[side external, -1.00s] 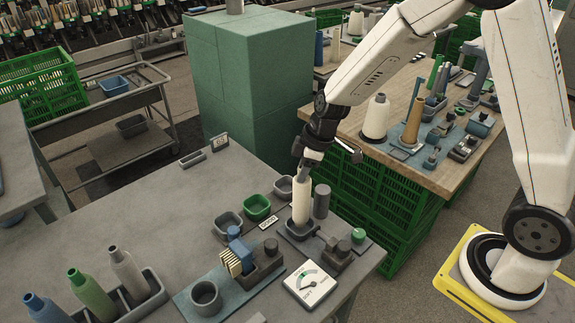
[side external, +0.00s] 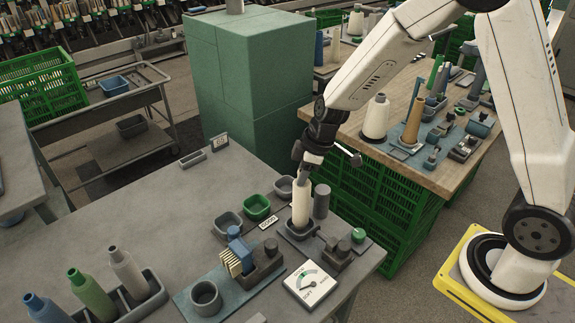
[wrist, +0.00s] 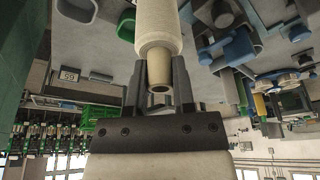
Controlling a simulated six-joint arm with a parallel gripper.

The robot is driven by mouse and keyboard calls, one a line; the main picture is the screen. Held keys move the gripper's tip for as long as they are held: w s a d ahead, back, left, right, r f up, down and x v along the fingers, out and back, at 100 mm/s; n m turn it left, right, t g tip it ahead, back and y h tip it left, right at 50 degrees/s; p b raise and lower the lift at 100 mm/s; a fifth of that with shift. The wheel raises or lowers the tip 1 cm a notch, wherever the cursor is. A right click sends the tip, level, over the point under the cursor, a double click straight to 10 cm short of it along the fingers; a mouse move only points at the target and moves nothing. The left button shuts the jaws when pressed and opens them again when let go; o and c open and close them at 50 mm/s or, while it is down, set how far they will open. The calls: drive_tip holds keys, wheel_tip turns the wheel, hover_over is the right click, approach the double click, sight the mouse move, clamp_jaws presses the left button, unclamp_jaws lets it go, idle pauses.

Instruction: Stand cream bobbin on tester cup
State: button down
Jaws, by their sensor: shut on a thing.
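The cream bobbin (side external: 301,203) stands upright at the tester cup (side external: 298,232), with its lower end in or on the dark cup; the exact seating is hidden. My gripper (side external: 306,172) is at the bobbin's top end, above the cup. In the wrist view, the cream bobbin (wrist: 158,30) runs away from the gripper (wrist: 158,88), and its narrow bare end sits between the two dark fingers, which are shut on it. The tester cup is not clear in the wrist view.
A grey cylinder (side external: 321,200) stands close to the right of the bobbin. A dial gauge (side external: 310,284) lies in front. Green (side external: 257,207) and grey (side external: 228,224) bins are to the left. A rack with several coloured cones (side external: 128,272) stands front left. The table's middle is clear.

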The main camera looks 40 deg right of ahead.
drive_tip(key=shift+f, duration=0.8)
idle(0.5)
drive_tip(key=shift+c, duration=1.9)
unclamp_jaws()
drive_tip(key=shift+r, duration=0.1)
drive_tip(key=v, duration=0.7)
drive_tip(key=shift+r, duration=0.3)
drive_tip(key=shift+s+d, duration=0.15)
drive_tip(key=s+d+f+m+h, duration=0.1)
drive_tip(key=s+m+h, duration=0.1)
drive_tip(key=s+m, duration=0.7)
drive_tip(key=s, duration=0.3)
drive_tip(key=shift+s+d, duration=0.35)
drive_tip(key=shift+d, duration=0.05)
